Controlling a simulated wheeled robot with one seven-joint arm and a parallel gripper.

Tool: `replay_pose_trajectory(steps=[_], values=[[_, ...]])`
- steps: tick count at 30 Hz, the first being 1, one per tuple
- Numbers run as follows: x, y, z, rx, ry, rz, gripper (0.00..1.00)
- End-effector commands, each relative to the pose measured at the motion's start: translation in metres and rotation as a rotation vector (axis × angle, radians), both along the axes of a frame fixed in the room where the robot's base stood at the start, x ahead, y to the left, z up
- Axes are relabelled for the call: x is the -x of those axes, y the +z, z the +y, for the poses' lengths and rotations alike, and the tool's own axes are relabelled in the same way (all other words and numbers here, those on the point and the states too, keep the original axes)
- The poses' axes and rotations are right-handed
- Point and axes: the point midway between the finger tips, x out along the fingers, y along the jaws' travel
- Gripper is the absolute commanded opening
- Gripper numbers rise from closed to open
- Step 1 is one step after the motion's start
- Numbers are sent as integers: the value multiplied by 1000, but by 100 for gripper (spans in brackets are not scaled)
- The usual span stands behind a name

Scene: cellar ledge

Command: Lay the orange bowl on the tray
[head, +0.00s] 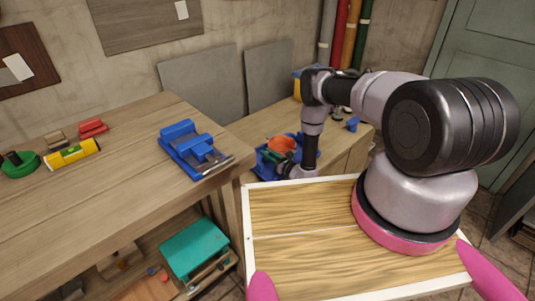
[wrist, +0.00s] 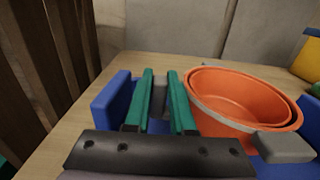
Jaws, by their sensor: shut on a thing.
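The orange bowl (head: 283,143) is on the far wooden bench, upright, against a blue object with grey parts (wrist: 108,106); I cannot tell whether it rests on it. In the wrist view the bowl (wrist: 240,98) stands just right of my green fingers. My gripper (wrist: 160,85) is low over the bench with its fingers close together. A blue and grey piece shows between them, apparently part of the blue object. The fingers do not enclose the bowl. A shallow wooden tray with a white rim (head: 247,230) lies in front, with my arm's base over its right part.
On the left bench are a blue clamp-like tool (head: 193,150), a yellow level (head: 71,155), a red block (head: 93,128) and a green round thing (head: 19,165). A teal box (head: 195,247) is on the shelf below. The left part of the tray is clear.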

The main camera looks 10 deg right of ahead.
Motion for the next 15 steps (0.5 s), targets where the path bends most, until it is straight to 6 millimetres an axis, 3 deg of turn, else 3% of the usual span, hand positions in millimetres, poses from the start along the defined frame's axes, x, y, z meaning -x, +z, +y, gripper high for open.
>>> replay_pose_trajectory(steps=[15], values=[[-1,-6,0,-1,-1,-2,0]])
